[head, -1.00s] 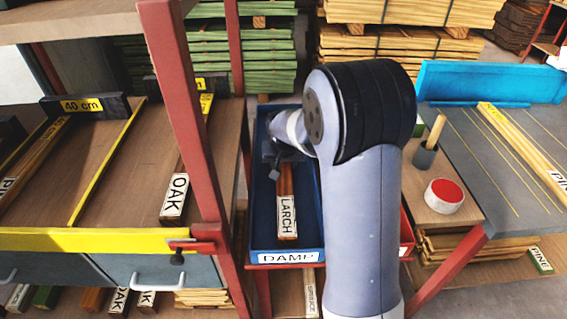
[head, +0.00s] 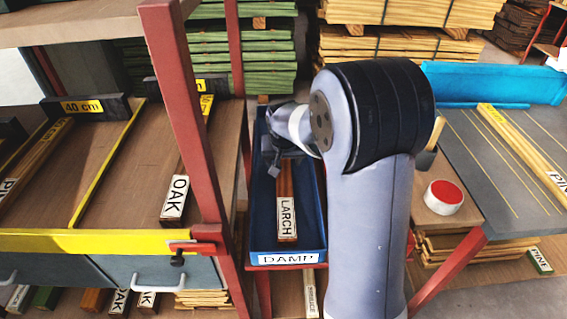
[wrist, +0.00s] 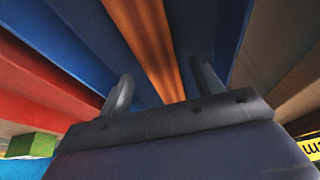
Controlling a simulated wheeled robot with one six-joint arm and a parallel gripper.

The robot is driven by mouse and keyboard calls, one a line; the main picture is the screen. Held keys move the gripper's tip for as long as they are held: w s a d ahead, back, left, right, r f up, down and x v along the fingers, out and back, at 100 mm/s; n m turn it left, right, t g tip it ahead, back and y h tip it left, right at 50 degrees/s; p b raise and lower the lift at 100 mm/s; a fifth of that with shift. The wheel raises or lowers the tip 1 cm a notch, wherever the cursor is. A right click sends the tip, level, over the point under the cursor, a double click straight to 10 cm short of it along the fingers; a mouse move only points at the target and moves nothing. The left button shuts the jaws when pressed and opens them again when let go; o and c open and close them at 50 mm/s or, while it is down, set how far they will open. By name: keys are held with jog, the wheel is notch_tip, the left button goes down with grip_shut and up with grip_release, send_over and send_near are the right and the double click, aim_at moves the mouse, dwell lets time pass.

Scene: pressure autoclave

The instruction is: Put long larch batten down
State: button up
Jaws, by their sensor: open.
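The long larch batten (head: 286,185) is reddish brown with a white LARCH label on its near end. It lies lengthwise in the blue DAMP tray (head: 262,225). My gripper (head: 272,160) is over the batten's far part, which the gripper and arm partly hide. In the wrist view the batten (wrist: 145,40) runs between the two spread fingers of my gripper (wrist: 165,85). The fingers are open and stand apart from the batten on both sides, with blue tray floor visible there.
A red rack post (head: 190,140) stands close left of the tray. Left of it, a shelf holds an OAK batten (head: 174,195). Right of my arm are a red-topped round tin (head: 444,197) and a grey bench (head: 500,160) with a PINE batten. Stacked boards (head: 400,50) stand behind.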

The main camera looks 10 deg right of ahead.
aim_at(284, 166)
jog(key=v, duration=0.9)
jog(key=shift+p, duration=0.4)
jog(key=b+x, duration=0.1)
jog(key=x, duration=1.1)
notch_tip(284, 166, up, 3)
jog(key=shift+f, duration=0.1)
jog(key=shift+r, duration=0.45)
